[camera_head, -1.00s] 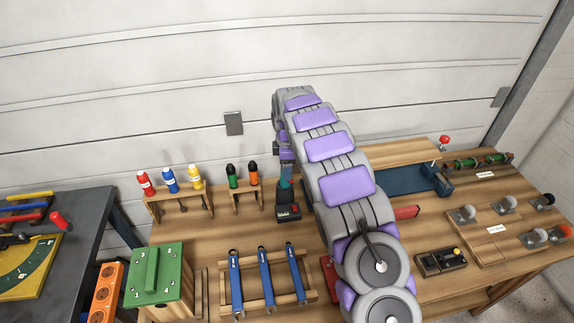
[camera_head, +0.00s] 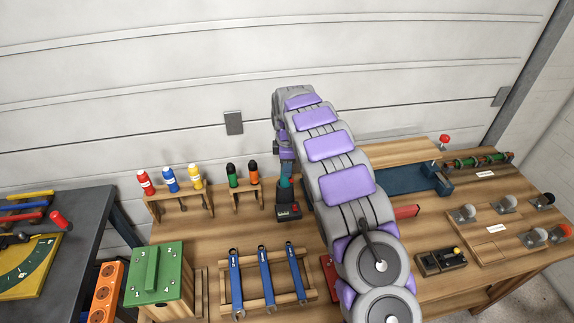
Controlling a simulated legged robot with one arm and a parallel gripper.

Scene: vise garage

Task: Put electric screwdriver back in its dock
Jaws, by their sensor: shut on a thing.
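The electric screwdriver (camera_head: 285,186) shows as a teal handle, upright below my gripper (camera_head: 286,158) near the back of the wooden bench. My gripper is shut on its upper part; the fingers and the tool's top are largely hidden by my wrist. Directly under the handle is a dark block (camera_head: 289,212) with a red patch. The block appears to be at bench level. I cannot tell whether it is the dock or the tool's own base, or whether the handle is fully seated.
A small wooden rack (camera_head: 238,211) with a green-and-black and an orange-and-black tool stands just left. Blue wrenches (camera_head: 265,277) lie on a wooden frame in front. A blue vise (camera_head: 410,181) lies right of my arm.

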